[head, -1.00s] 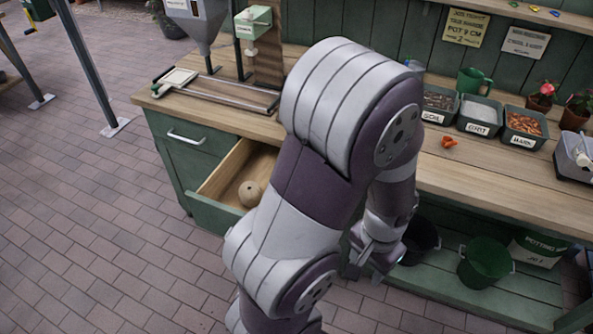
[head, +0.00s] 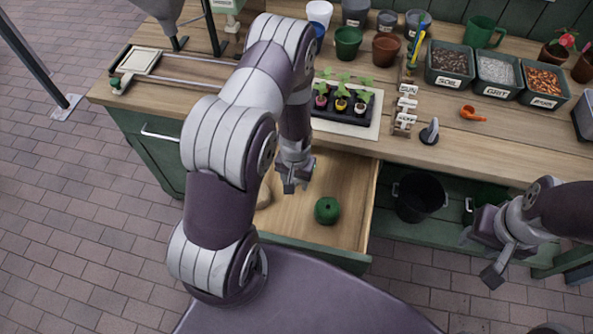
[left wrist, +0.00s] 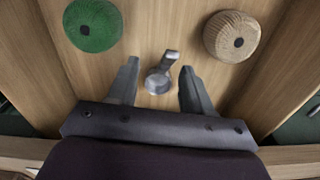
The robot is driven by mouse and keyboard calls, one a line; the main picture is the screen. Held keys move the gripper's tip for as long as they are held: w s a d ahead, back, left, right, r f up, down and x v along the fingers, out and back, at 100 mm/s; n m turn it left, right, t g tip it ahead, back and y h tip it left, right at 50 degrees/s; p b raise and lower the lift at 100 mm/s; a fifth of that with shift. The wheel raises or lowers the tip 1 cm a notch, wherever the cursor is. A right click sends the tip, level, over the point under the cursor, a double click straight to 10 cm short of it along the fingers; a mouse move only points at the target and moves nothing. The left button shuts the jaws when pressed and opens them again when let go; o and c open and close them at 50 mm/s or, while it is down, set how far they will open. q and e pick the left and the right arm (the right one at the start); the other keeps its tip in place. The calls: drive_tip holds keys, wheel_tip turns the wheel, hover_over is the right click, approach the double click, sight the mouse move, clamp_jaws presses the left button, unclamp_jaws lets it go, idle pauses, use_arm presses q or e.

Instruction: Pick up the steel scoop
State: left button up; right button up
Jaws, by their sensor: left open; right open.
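The steel scoop (left wrist: 158,80) lies on the wooden floor of the open drawer (head: 352,190) in the left wrist view. My left gripper (head: 291,186) points down over the drawer. In the left wrist view its open fingers (left wrist: 159,72) are on either side of the scoop, apart from it, with nothing held. In the head view I cannot make out the scoop; my left arm and gripper cover that part. My right gripper (head: 480,256) is open and empty, in front of the bench at the right.
A green twine ball (head: 327,211) and a beige twine ball (left wrist: 232,37) lie in the drawer on either side of the scoop. The bench top (head: 520,150) above carries a seedling tray (head: 341,104), pots and labelled bins. A black bucket (head: 419,197) stands below.

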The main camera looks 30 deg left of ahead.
use_arm(q)
drive_tip(key=f, duration=0.1)
drive_tip(key=a+f, duration=0.1)
drive_tip(key=f, duration=0.2)
drive_tip(key=shift+w+a+f+p, duration=0.1)
drive_tip(key=shift+w+a+p, duration=0.15)
drive_tip(key=shift+p, duration=0.05)
wheel_tip(320, 180, down, 3)
drive_tip(key=shift+r, duration=0.1)
drive_tip(key=shift+w+d+f, duration=0.1)
drive_tip(key=shift+f, duration=0.3)
use_arm(e)
drive_tip(key=shift+w+a+r, duration=0.25)
drive_tip(key=shift+a+r, duration=0.1)
drive_tip(key=shift+a, duration=0.2)
use_arm(q)
drive_tip(key=c, duration=0.8)
clamp_jaws()
